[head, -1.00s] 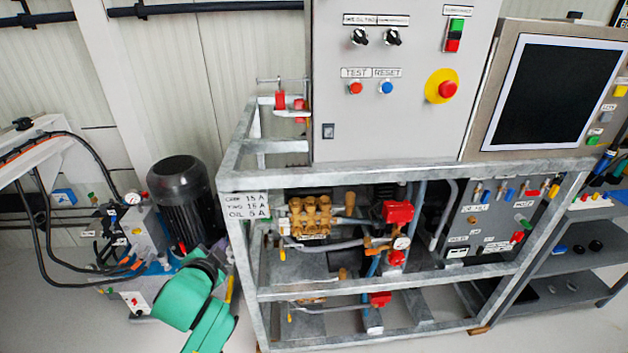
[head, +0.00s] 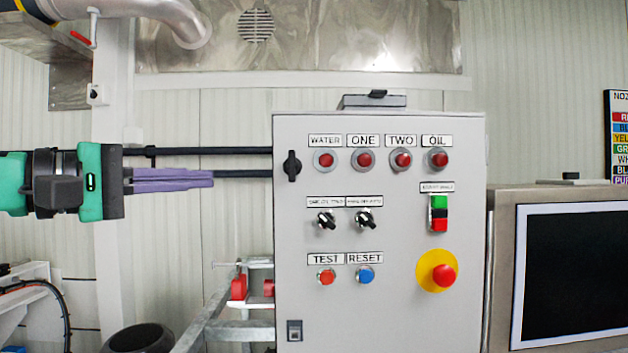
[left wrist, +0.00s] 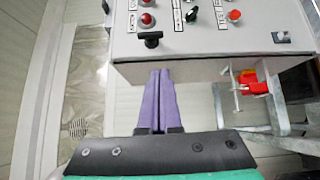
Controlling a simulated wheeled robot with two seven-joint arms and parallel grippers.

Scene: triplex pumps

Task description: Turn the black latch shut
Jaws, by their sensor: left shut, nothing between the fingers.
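The black latch (head: 292,166) sits near the left edge of the grey control cabinet (head: 390,310), left of the lamp labelled WATER. Its handle looks upright in the head view. In the left wrist view the latch (left wrist: 151,39) shows just beyond my fingertips, close to the cabinet's edge. My left gripper (head: 212,179) comes in level from the left, with purple fingers pressed together and empty. Its tips are left of the cabinet and apart from the latch, at about its height. The closed fingers (left wrist: 160,73) also show in the left wrist view. My right gripper is out of view.
Red lamps, two black selector switches (head: 365,219), TEST and RESET buttons and a red emergency stop (head: 443,275) are on the cabinet front. A monitor (head: 575,275) stands at the right. Red fittings (head: 238,288) and frame rails are below the gripper's side. Dark pipes run along the wall behind.

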